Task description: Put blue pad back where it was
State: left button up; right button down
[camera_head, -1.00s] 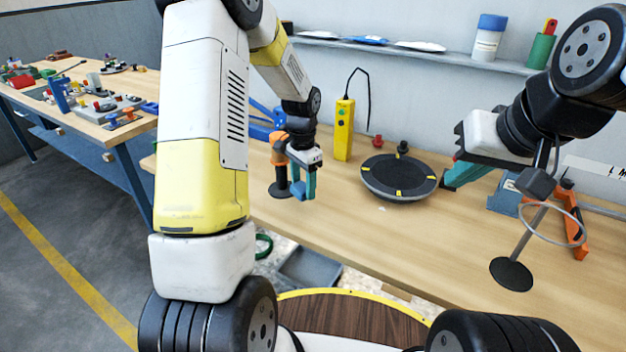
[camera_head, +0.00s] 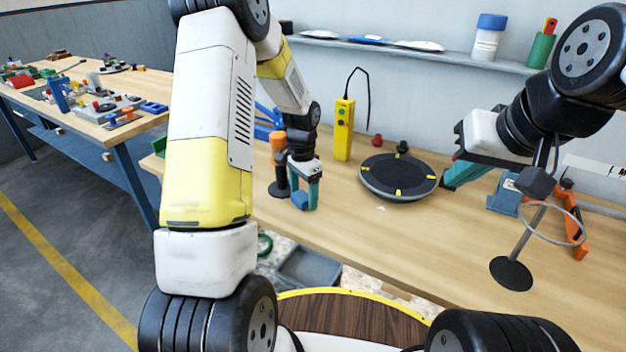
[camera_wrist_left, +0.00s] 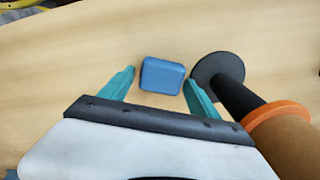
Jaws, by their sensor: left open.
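The blue pad (camera_wrist_left: 162,75) lies on the wooden table in the left wrist view, between and just beyond the teal fingertips. There is a gap on each side of it. In the head view the pad (camera_head: 300,202) shows partly, low between my left gripper's fingers. My left gripper (camera_head: 306,200) is open and points down at the table; it also shows in the left wrist view (camera_wrist_left: 160,85). My right gripper (camera_head: 458,176) hangs at the right with a teal finger showing; its opening is hidden.
An orange-topped post on a dark round base (camera_wrist_left: 218,72) stands close beside my left gripper. A round black turntable (camera_head: 398,178) and a yellow control box (camera_head: 343,130) are to the right. A ring stand (camera_head: 512,273) stands at the right. The front middle of the table is clear.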

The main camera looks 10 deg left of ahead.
aim_at(303, 195)
pick_arm(q)
notch_tip(303, 195, up, 12)
jog(key=s+r+n+t, duration=0.3)
jog(key=s+r+n, duration=0.1)
jog(key=s+r, duration=0.8)
jog(key=s+d+r+n+t+h, duration=0.1)
jog(key=s+r+n+t+h, duration=0.1)
jog(key=s, duration=1)
jog(key=shift+s+d+r+n+t, duration=0.35)
jog(key=shift+r+n+t, duration=0.25)
jog(key=shift+r+n, duration=0.3)
